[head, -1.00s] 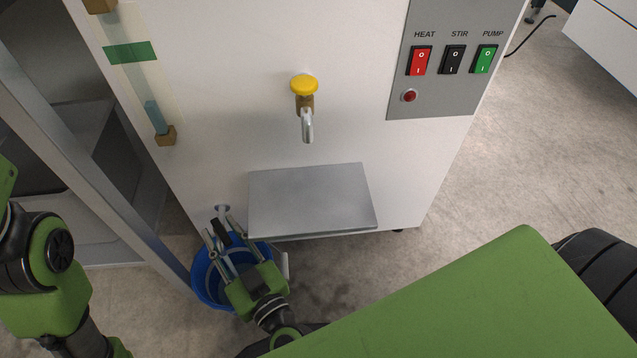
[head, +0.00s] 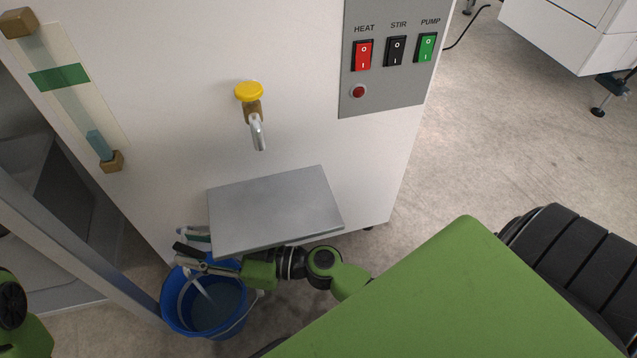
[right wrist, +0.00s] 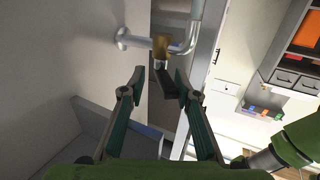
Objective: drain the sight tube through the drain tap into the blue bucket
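The sight tube (head: 77,110) is on the white cabinet at upper left, with a green band and a short blue liquid column (head: 98,144) well below it. The drain tap is low on the cabinet and partly hidden in the head view; the right wrist view shows its brass body (right wrist: 161,47) and dark lever (right wrist: 170,86). My right gripper (head: 188,261) is above the blue bucket (head: 172,314). In the wrist view its fingers (right wrist: 159,77) are apart, with the lever between or just beyond their tips; contact is unclear. A pale streak shows inside the bucket; I cannot tell whether it is liquid. My left gripper is out of view.
A grey metal shelf (head: 275,208) juts out above my right forearm. A yellow-knobbed tap (head: 250,98) is above it. The switch panel (head: 385,95) is at upper right. A grey frame post (head: 80,255) stands left of the bucket. Open floor lies right of the cabinet.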

